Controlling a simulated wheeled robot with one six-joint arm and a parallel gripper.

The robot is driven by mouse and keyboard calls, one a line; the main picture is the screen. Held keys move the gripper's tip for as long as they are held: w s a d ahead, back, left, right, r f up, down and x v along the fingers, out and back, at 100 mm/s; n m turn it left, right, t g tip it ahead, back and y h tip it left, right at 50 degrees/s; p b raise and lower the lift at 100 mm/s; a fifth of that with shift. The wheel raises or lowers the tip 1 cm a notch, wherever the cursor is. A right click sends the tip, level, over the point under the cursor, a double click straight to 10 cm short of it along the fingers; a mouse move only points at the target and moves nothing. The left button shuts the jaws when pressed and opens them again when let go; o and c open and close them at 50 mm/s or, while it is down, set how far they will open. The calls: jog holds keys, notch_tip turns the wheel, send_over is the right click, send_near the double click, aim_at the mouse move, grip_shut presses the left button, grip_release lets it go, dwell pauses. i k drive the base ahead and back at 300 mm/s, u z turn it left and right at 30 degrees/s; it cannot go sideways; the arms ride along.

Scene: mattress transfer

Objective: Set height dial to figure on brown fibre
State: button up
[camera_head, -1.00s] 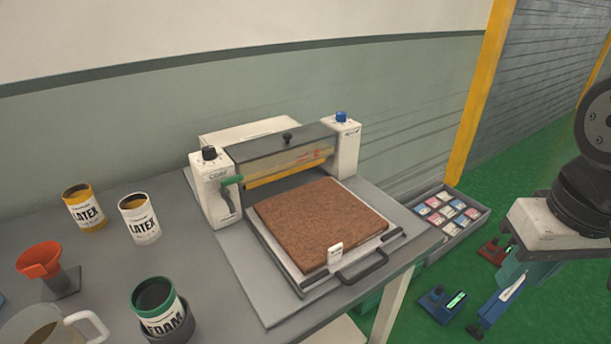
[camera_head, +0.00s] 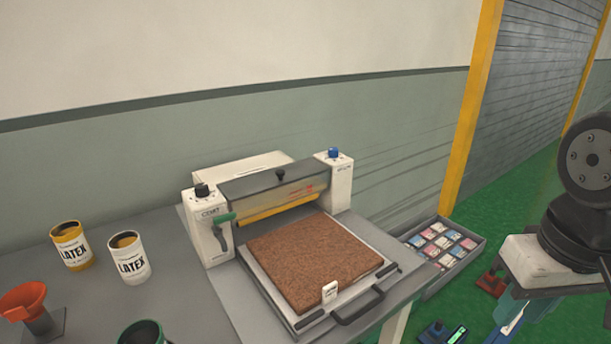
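The brown fibre (camera_head: 310,262) is a square slab lying on the white sliding tray (camera_head: 256,272) of the press machine. A small white tag (camera_head: 330,291) stands at its front edge; its figure is too small to read. The machine has a black knob (camera_head: 201,190) on its left post and a blue knob (camera_head: 333,153) on its right post. I cannot tell from the markings which is the height dial. My arm shows at the far right, well away from the machine; my gripper's fingertips are not in view.
A yellow latex can (camera_head: 72,246), a white latex can (camera_head: 130,257), an orange funnel (camera_head: 24,300) and a green-rimmed can (camera_head: 143,333) stand on the left of the grey table. A grey bin of small cards (camera_head: 470,262) is right of the table, above green floor.

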aim_at(334, 151)
jog(key=u, duration=1.4)
jog(key=k, duration=0.55)
jog(key=z, duration=0.75)
jog(key=k, duration=0.6)
jog(key=z, duration=0.4)
jog(key=i, duration=1.4)
jog(key=u, duration=0.3)
